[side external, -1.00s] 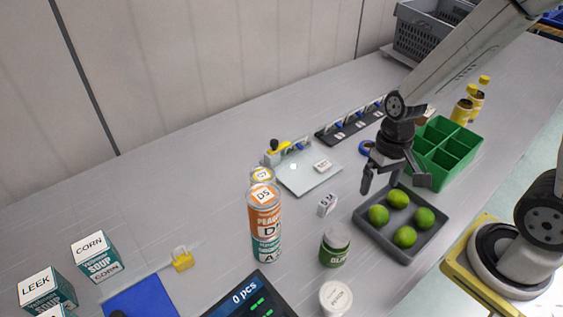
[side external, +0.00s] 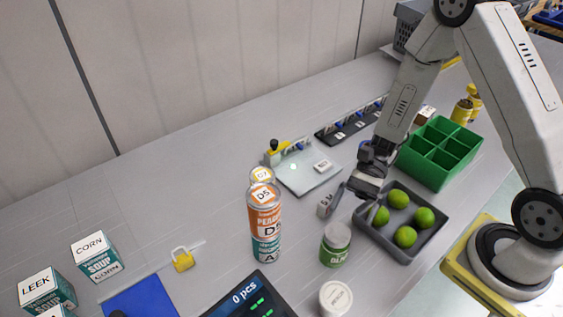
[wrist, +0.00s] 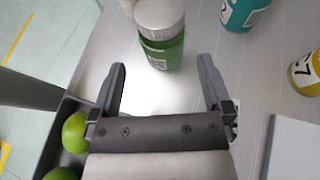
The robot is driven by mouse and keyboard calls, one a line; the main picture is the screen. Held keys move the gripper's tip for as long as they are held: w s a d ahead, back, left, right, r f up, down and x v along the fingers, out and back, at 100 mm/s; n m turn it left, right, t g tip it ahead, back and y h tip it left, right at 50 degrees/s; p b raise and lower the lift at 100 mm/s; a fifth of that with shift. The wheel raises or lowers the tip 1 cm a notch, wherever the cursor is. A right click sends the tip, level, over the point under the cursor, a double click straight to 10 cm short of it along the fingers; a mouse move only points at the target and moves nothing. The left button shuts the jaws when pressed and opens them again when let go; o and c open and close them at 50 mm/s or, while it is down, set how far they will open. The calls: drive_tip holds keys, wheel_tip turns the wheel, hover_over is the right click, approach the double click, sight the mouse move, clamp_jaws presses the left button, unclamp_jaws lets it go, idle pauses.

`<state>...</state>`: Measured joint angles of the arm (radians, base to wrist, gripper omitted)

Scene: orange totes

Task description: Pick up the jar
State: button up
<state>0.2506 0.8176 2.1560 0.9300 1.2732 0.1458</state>
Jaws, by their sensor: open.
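My gripper (side external: 356,204) is open and empty, above and behind the jar, near the tray's left edge. In the wrist view both fingers of my gripper (wrist: 163,85) are spread with bare table between them. The jar is not touched by either finger.
A dark tray (side external: 408,258) with several limes lies right of the jar. A white-lidded container (side external: 335,299) stands in front, and stacked cans (side external: 265,222) stand left. A green divided box (side external: 428,172) is behind. A small white box (side external: 325,205) sits near my gripper.

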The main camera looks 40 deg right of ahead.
sight(336, 241)
drive_tip(key=shift+x, duration=1.3)
drive_tip(key=shift+a, duration=0.1)
drive_tip(key=shift+x, duration=2.5)
drive_tip(key=shift+w, duration=0.15)
clamp_jaws()
drive_tip(key=shift+r, duration=0.2)
drive_tip(key=shift+r, duration=4.9)
